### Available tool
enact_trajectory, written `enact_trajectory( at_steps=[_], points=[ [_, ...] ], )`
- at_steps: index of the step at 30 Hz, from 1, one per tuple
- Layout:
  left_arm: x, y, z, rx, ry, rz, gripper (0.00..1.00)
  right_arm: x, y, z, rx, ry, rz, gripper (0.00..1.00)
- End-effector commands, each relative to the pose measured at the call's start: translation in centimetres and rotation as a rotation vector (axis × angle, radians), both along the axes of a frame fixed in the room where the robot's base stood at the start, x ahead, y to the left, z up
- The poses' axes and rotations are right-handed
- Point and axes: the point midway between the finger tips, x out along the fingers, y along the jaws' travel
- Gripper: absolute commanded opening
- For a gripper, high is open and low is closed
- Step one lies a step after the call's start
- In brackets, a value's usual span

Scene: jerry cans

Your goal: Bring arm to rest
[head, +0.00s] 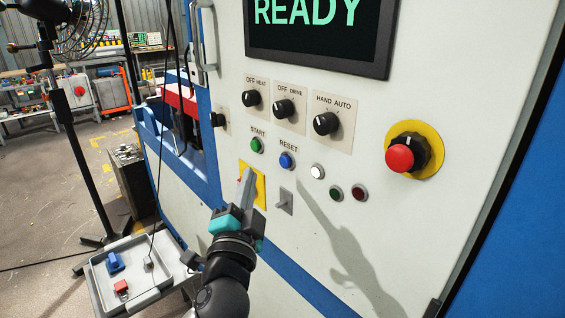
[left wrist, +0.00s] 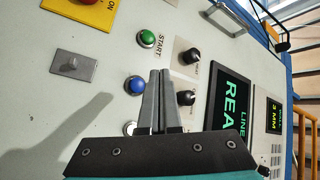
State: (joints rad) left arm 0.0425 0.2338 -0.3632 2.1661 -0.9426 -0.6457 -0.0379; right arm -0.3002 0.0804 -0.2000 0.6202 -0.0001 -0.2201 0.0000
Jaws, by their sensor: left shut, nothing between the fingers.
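My left gripper (head: 247,174) is in front of the white control panel (head: 330,235), its fingers pointing up over the yellow plate. The fingers are shut with nothing between them; they also show side by side in the left wrist view (left wrist: 160,75). In the head view the green start button (head: 257,145) and the blue reset button (head: 287,160) are just above the fingertips. In the left wrist view the fingers overlap the panel beside the blue button (left wrist: 135,85). I cannot tell whether they touch the panel. My right gripper is not in view.
The panel has black knobs (head: 327,124), a red emergency stop (head: 400,158), a small grey toggle plate (head: 285,200) and a screen (head: 320,25) reading READY. A grey tray (head: 125,297) with small blue and red items stands lower left. Open floor (head: 40,190) lies further left.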

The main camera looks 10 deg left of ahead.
Motion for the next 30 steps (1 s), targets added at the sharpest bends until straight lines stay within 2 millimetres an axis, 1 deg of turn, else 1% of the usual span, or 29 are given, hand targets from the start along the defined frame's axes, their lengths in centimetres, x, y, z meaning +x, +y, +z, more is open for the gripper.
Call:
enact_trajectory(
  at_steps=[5, 7, 8, 11, 14, 15, 16, 17, 18, 20, 21, 23, 24, 26, 27, 29, 30],
  points=[
    [0.0, 0.0, -0.1, 0.0, 0.001, 0.0, 0.0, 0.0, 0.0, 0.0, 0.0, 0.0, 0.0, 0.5],
    [0.2, 0.0, -0.7, -0.001, 0.016, -0.002, 0.0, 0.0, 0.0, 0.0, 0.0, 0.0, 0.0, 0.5],
    [0.4, 0.0, -1.4, -0.004, 0.031, -0.003, 0.0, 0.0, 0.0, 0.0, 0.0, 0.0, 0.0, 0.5],
    [1.2, 0.0, -5.2, -0.017, 0.115, -0.014, 0.0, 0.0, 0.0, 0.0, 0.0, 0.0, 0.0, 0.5],
    [1.9, 0.1, -11.3, -0.047, 0.247, -0.028, 0.0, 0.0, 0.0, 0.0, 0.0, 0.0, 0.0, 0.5],
    [2.0, 0.1, -14.2, -0.064, 0.307, -0.035, 0.0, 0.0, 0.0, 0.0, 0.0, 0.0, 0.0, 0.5],
    [1.9, 0.2, -16.3, -0.078, 0.352, -0.037, 0.0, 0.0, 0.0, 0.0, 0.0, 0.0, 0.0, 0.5],
    [1.7, 0.2, -18.5, -0.092, 0.396, -0.04, 0.0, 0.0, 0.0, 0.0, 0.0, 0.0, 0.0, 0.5],
    [1.3, 0.3, -21.3, -0.113, 0.454, -0.042, 0.0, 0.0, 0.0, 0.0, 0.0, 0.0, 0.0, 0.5],
    [0.5, 0.6, -25.4, -0.145, 0.539, -0.041, 0.0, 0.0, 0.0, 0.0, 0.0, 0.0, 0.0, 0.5],
    [-0.3, 0.7, -28.1, -0.17, 0.595, -0.041, 0.0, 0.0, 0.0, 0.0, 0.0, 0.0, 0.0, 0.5],
    [-1.8, 1.0, -32.1, -0.209, 0.679, -0.035, 0.0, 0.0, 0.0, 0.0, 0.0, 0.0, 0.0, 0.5],
    [-3.0, 1.1, -34.6, -0.235, 0.733, -0.03, 0.0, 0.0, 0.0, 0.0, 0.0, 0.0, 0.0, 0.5],
    [-5.0, 1.4, -38.3, -0.276, 0.813, -0.017, 0.0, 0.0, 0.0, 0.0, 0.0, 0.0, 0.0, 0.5],
    [-6.5, 1.7, -40.7, -0.305, 0.865, -0.006, 0.0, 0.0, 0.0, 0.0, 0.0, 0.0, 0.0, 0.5],
    [-9.0, 1.9, -44.1, -0.35, 0.943, 0.012, 0.0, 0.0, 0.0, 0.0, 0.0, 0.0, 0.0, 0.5],
    [-10.9, 2.1, -46.3, -0.38, 0.992, 0.027, 0.0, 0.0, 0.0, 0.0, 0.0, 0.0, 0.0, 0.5]
  ],
)
